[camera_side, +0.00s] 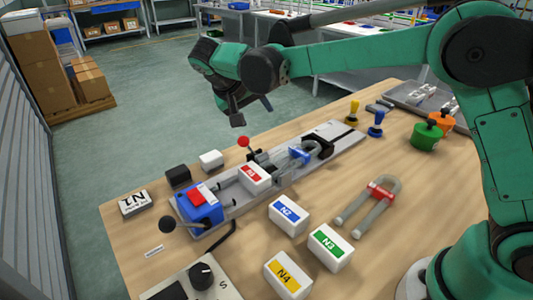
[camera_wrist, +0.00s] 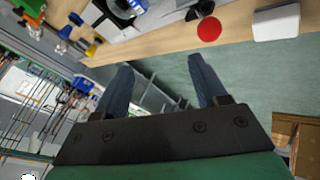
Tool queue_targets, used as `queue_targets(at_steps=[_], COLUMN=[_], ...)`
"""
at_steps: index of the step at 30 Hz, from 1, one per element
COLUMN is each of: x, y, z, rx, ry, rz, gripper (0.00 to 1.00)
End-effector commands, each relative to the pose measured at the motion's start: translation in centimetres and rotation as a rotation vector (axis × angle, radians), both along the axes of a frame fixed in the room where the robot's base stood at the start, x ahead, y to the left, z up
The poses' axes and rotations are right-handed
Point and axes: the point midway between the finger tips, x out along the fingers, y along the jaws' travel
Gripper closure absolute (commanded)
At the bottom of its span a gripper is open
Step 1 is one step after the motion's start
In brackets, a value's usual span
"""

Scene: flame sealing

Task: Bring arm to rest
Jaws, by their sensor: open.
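My gripper (camera_side: 251,110) hangs above the far edge of the wooden table, clear of the things on it. In the wrist view my gripper (camera_wrist: 160,75) has its two dark fingers spread apart with nothing between them. My green arm reaches in from the right. Below the gripper stands a grey fixture (camera_side: 330,135) with a red-knobbed lever (camera_side: 243,142). The red knob also shows in the wrist view (camera_wrist: 209,29). A blue unit (camera_side: 198,208) with a red top sits at the fixture's near left end.
Blocks marked N2 (camera_side: 289,214), N3 (camera_side: 330,248) and N4 (camera_side: 288,275) stand in front. A U-shaped tube (camera_side: 371,205) lies to their right. Green (camera_side: 426,136) and orange (camera_side: 442,121) pieces stand by a grey tray (camera_side: 403,92). Open floor (camera_side: 130,140) lies beyond the table.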

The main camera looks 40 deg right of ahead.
Motion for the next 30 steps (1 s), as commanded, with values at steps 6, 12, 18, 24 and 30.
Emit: queue_targets(at_steps=[6, 12, 18, 24, 30], x=[-4.8, -9.8, -14.2, -16.3, -16.8], y=[-2.2, -3.0, -3.1, -2.9, -2.9], z=[2.3, 2.6, 1.3, -0.2, -0.6], rx=[0.178, 0.310, 0.397, 0.429, 0.433], ry=[0.004, -0.057, -0.165, -0.251, -0.274], rz=[0.179, 0.334, 0.464, 0.535, 0.553], gripper=[0.35, 0.35, 0.35, 0.35, 0.35])
